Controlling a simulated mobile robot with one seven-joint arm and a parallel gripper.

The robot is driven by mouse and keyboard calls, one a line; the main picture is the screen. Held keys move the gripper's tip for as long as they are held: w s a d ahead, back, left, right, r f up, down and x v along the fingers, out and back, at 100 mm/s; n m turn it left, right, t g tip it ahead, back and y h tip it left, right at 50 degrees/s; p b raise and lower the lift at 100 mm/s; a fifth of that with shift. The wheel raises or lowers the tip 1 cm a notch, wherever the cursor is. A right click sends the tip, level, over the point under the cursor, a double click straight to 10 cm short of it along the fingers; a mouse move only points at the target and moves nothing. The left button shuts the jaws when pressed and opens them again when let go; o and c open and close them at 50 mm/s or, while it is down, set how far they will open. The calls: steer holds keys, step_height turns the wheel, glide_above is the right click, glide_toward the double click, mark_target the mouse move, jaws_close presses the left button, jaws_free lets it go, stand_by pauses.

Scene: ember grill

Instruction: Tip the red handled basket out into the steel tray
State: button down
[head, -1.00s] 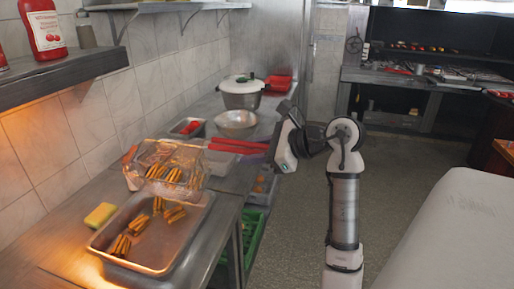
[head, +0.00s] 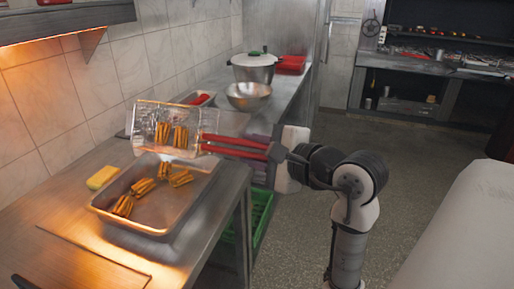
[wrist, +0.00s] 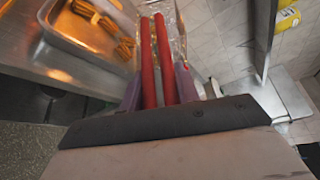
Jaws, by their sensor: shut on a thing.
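The red handled basket (head: 148,112) is a wire mesh basket, held tilted above the far side of the steel tray. Two bundles of golden fry-like sticks (head: 172,135) show in it. Its red double handle (head: 236,145) points right to my gripper (head: 277,153), which is shut on it. The wrist view shows the two red bars (wrist: 156,60) between the purple fingers, with part of the basket beyond. The steel tray (head: 165,212) lies on the counter, with several more bundles in it (head: 142,187). The tray's far edge is partly hidden by the basket.
A yellow sponge (head: 101,177) lies left of the tray. A steel bowl (head: 248,97), a lidded pot (head: 253,70) and a red container (head: 291,65) stand farther back. A green crate (head: 261,212) is below the counter. A shelf (head: 65,20) overhangs at upper left.

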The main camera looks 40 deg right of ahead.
steer(key=shift+s+a+f+n+t+b, duration=0.15)
steer(key=shift+a+f+n+t+b, duration=0.1)
steer(key=shift+f+b, duration=0.25)
steer(key=shift+s+a+f+n+t+b, duration=0.15)
steer(key=shift+a+f+n+b, duration=0.1)
steer(key=shift+f+b, duration=0.25)
steer(key=s+a+f+n+t+y+b, duration=0.1)
steer(key=f+n+b, duration=0.5)
steer(key=b, duration=1.2)
steer(key=s+a+f+n+t+y+b, duration=0.1)
steer(key=a+f+n+t+b, duration=0.2)
steer(key=b, duration=1.5)
step_height(320, 180, down, 7)
steer(key=n, duration=0.4)
steer(key=shift+s+r+n+t, duration=0.15)
steer(key=shift+n+t, duration=0.15)
steer(key=shift+t, duration=0.1)
steer(key=shift+y, duration=0.5)
